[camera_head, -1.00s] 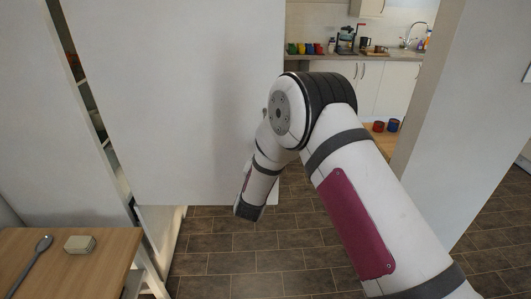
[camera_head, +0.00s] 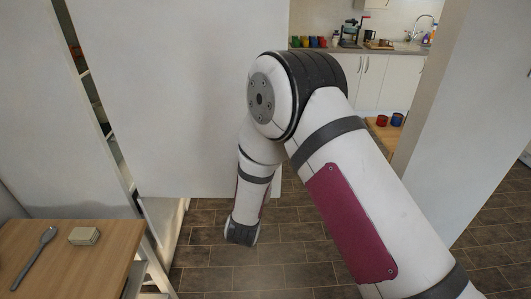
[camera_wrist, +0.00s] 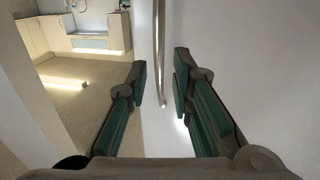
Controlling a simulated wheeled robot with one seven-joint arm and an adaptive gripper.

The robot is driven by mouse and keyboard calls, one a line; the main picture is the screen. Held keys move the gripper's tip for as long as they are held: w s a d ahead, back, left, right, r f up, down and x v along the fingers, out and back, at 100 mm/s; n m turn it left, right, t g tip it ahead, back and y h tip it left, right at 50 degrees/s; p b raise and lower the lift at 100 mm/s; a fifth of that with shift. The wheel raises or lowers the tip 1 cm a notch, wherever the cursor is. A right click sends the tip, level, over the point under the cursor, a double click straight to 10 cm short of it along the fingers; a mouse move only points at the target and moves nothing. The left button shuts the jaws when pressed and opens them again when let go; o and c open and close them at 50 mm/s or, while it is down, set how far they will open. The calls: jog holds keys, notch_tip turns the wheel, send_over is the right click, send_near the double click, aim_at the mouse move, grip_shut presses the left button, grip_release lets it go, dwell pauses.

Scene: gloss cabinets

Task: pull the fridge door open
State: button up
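The fridge door (camera_head: 190,90) is a large plain white panel in the head view. A narrow gap along its left edge shows shelves with small items, so it appears to stand ajar. My arm is in front of its lower right part; my gripper is hidden in that view. In the wrist view my gripper (camera_wrist: 159,83) is open, with dark fingers and green pads. A slim metal handle bar (camera_wrist: 160,45) runs down the picture between the two fingers, with gaps on both sides. I cannot tell whether it is within fingertip depth.
A wooden table (camera_head: 40,280) with a spoon (camera_head: 36,262) and a small block (camera_head: 84,236) stands at lower left. A white wall panel (camera_head: 465,110) is on the right. Tiled floor (camera_head: 290,245) is clear below the door. A kitchen counter (camera_head: 375,48) is behind.

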jog(key=shift+s+a, duration=0.15)
jog(key=shift+s, duration=1.25)
jog(key=shift+r, duration=0.1)
jog(key=w+d+r+g+y, duration=0.3)
jog(key=r, duration=0.8)
jog(key=s+d+r+n+g+y, duration=0.1)
jog(key=s+d+r+g, duration=0.2)
jog(key=s+d+r, duration=0.3)
jog(key=s+d+r+g, duration=0.1)
jog(key=s+d+g, duration=0.1)
jog(key=s+d, duration=0.3)
jog(key=s+d+r+g+h, duration=0.1)
jog(key=s+d, duration=0.4)
jog(key=s, duration=0.9)
jog(key=s+d+r+g+h+b, duration=0.1)
jog(key=s+d+r+g, duration=0.1)
jog(key=s+d, duration=0.4)
jog(key=s+g, duration=0.1)
jog(key=s, duration=0.2)
jog(key=shift+s, duration=0.35)
jog(key=shift+r, duration=0.1)
